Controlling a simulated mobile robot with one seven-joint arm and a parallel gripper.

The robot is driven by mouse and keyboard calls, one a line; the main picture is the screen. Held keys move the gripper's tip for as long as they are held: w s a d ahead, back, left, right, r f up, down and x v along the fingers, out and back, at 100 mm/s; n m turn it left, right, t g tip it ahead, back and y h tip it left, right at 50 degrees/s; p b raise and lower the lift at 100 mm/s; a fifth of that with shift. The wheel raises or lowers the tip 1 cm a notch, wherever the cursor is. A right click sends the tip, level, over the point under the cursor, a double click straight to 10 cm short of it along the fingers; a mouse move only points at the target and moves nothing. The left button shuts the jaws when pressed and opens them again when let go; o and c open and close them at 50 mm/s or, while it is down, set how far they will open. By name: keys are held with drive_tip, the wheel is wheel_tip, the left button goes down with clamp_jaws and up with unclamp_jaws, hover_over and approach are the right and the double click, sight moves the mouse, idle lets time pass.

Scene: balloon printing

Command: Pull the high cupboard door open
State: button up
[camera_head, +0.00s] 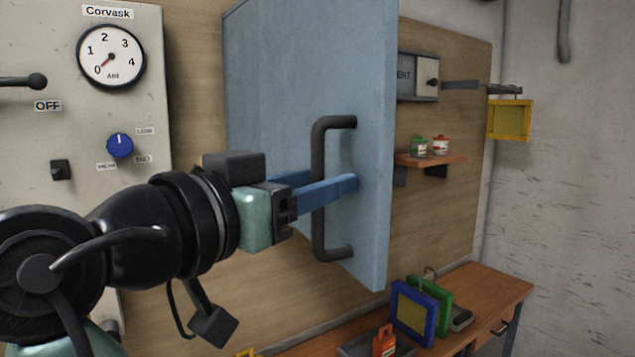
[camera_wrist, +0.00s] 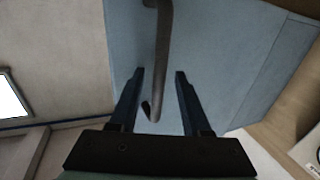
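The high cupboard door (camera_head: 270,80) is a light blue panel in the upper middle of the head view, and its face fills much of the wrist view (camera_wrist: 215,50). A dark, upright bar handle (camera_head: 318,150) is fixed near its right edge. My gripper (camera_head: 332,180) reaches from the left with its blue fingers at the lower half of the handle. In the wrist view, the fingers (camera_wrist: 160,73) are apart, with the handle (camera_wrist: 162,45) between them and gaps beside it. I cannot tell whether the door is ajar. Fingers partly cover the handle.
A control panel (camera_head: 90,120) with a dial and blue knob stands at left. Right of the door are a small shelf (camera_head: 430,160) with two jars and a yellow frame (camera_head: 510,120) on an arm. A wooden bench (camera_head: 490,290) below holds blue and green frames.

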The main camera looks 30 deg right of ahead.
drive_tip(key=shift+s, duration=0.1)
drive_tip(key=b+v, duration=0.5)
drive_tip(key=v, duration=0.8)
